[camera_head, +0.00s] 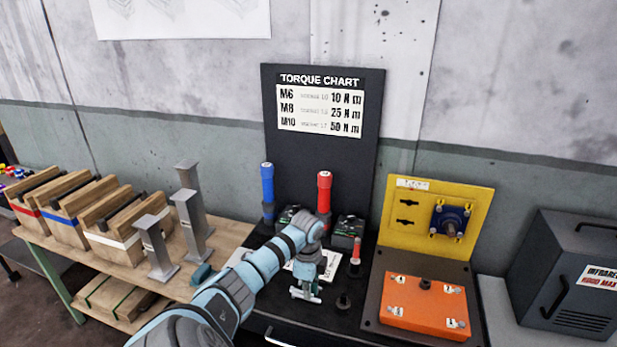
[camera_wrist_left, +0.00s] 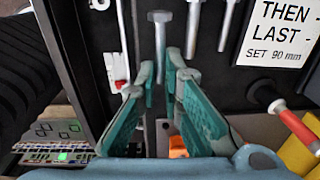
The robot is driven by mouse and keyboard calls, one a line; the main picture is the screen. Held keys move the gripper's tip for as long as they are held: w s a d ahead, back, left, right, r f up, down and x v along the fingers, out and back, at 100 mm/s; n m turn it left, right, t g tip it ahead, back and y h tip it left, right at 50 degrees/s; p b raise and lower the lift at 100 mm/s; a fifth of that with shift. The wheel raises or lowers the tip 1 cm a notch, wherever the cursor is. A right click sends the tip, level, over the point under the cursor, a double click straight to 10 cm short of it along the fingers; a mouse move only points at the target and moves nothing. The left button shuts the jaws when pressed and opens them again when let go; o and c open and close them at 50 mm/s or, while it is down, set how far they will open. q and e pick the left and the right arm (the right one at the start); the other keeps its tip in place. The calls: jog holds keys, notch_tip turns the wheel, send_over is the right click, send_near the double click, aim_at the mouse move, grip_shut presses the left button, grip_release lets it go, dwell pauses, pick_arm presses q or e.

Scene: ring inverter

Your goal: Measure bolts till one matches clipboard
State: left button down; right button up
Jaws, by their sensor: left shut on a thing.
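My left gripper (camera_head: 306,283) reaches over the black bench top (camera_head: 283,316) in the head view. In the left wrist view its teal fingers (camera_wrist_left: 161,88) are shut on a grey bolt (camera_wrist_left: 161,45), with the bolt's head away from the fingers. Two more grey bolts (camera_wrist_left: 194,25) (camera_wrist_left: 229,24) lie to its right. A white sheet (camera_wrist_left: 280,32) there reads "THEN LAST - SET 90 mm"; I cannot tell whether it is the clipboard. A slim pale tool with a red part (camera_wrist_left: 120,84) lies left of the held bolt. The arm hides part of the bench. My right gripper is not in view.
Blue (camera_head: 267,190) and red (camera_head: 324,190) handled tools stand before the torque chart (camera_head: 322,145). An orange plate (camera_head: 425,308) and yellow panel (camera_head: 412,222) are on the right, beside a dark heater box (camera_head: 575,275). Wooden bins (camera_head: 112,240) and metal stands (camera_head: 190,220) are left.

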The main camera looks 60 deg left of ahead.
aim_at(309, 315)
pick_arm(q)
notch_tip(309, 315, down, 9)
jog(key=b, duration=0.5)
jog(key=shift+r, duration=0.2)
jog(key=c, duration=1.7)
grip_release()
jog(key=shift+o, duration=0.2)
jog(key=shift+r, duration=0.15)
notch_tip(309, 315, up, 12)
jog(key=shift+s+d, duration=0.2)
jog(key=shift+s, duration=0.05)
